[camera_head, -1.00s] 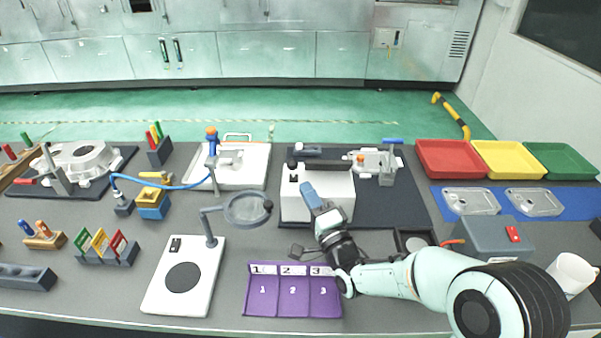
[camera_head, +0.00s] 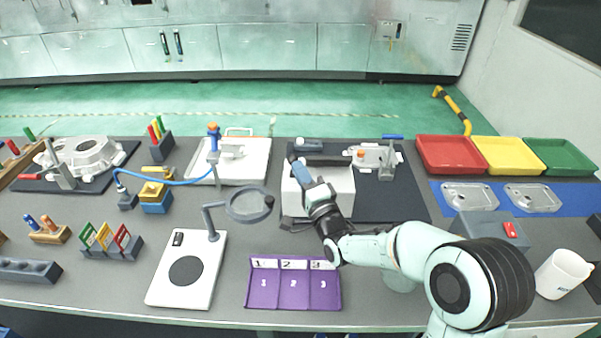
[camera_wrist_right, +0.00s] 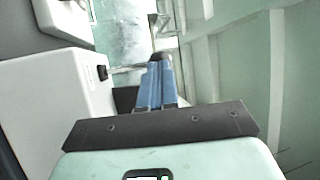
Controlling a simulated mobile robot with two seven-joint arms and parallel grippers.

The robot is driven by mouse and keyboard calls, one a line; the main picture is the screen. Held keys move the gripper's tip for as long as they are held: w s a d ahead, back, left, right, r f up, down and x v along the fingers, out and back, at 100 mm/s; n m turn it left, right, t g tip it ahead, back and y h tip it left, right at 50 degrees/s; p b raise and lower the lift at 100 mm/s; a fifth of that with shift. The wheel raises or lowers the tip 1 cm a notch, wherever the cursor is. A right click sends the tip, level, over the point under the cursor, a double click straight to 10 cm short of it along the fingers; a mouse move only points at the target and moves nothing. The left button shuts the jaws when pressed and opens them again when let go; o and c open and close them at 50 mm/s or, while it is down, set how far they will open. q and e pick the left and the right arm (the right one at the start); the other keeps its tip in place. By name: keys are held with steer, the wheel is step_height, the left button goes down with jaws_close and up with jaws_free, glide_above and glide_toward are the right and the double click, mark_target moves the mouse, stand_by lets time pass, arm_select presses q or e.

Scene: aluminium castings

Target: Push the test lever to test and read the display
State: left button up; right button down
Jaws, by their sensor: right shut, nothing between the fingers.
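A white box-shaped device (camera_head: 340,183) stands at the middle of the bench, with a dark bar (camera_head: 328,160) along its far top edge. My right gripper (camera_head: 298,168) has its blue fingers together over the device's left part. In the right wrist view the shut fingers (camera_wrist_right: 155,84) point at a dark rounded knob (camera_wrist_right: 159,57), apparently the lever's end; I cannot tell if they touch. A white housing with a black switch (camera_wrist_right: 102,72) stands left of the fingers there. No display reading is visible. My left gripper is not in view.
A magnifier (camera_head: 249,204) on a white base stands left of my right arm. A purple numbered tray (camera_head: 263,292) lies in front. A white fixture (camera_head: 376,157) stands behind right, and red, yellow and green trays (camera_head: 448,155) lie at the back right.

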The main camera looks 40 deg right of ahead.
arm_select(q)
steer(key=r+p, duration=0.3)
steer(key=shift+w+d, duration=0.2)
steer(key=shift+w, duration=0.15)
arm_select(e)
steer(key=w+d+r+m+g+y, duration=0.1)
steer(key=w+d+r+m+g, duration=0.1)
steer(key=w+d+r+g, duration=0.1)
steer(key=w+d+g, duration=0.1)
steer(key=w+d, duration=0.1)
steer(key=w, duration=0.1)
steer(key=shift+w+d+m+g, duration=0.3)
steer(key=shift+d+g, duration=0.05)
steer(key=shift+g, duration=0.05)
steer(key=shift+r, duration=0.15)
steer(key=shift+r, duration=0.1)
